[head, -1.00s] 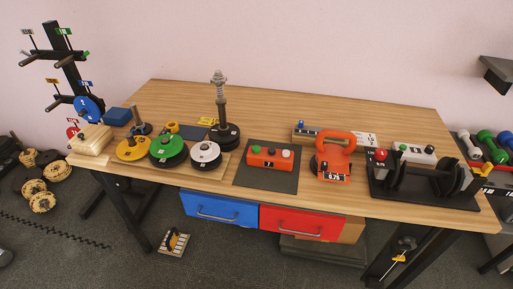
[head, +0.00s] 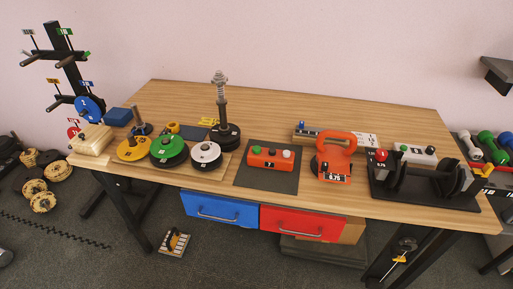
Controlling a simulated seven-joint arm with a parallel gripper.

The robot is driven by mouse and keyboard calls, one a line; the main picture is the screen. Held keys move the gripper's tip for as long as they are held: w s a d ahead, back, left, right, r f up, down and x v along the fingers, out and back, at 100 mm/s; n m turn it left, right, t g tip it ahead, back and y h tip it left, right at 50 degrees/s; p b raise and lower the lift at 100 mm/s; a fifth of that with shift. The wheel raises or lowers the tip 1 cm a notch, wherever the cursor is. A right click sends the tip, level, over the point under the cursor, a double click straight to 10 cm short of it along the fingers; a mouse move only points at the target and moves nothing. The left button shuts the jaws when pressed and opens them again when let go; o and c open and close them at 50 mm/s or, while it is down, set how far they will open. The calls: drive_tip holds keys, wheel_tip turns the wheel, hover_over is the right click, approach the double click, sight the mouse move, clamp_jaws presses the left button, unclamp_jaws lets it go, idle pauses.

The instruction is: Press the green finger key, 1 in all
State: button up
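An orange box (head: 268,162) with a dark label sits on a dark mat at the middle front of the table. On its top stand a green key (head: 256,149), a red key (head: 272,152) and a white key (head: 287,154), left to right. The green key is at the left end, with nothing over it. A pale box (head: 415,157) at the right also bears a small green knob (head: 404,147), a dark one and a red one (head: 381,155). I cannot tell from the picture which green piece is the finger key. My gripper is not in view.
Left of the orange box lie yellow, green (head: 168,146) and white (head: 205,152) plates and a tall post (head: 220,95). An orange kettlebell-like weight (head: 335,155) and a black dumbbell rack (head: 425,184) stand to its right. The table's back is largely clear.

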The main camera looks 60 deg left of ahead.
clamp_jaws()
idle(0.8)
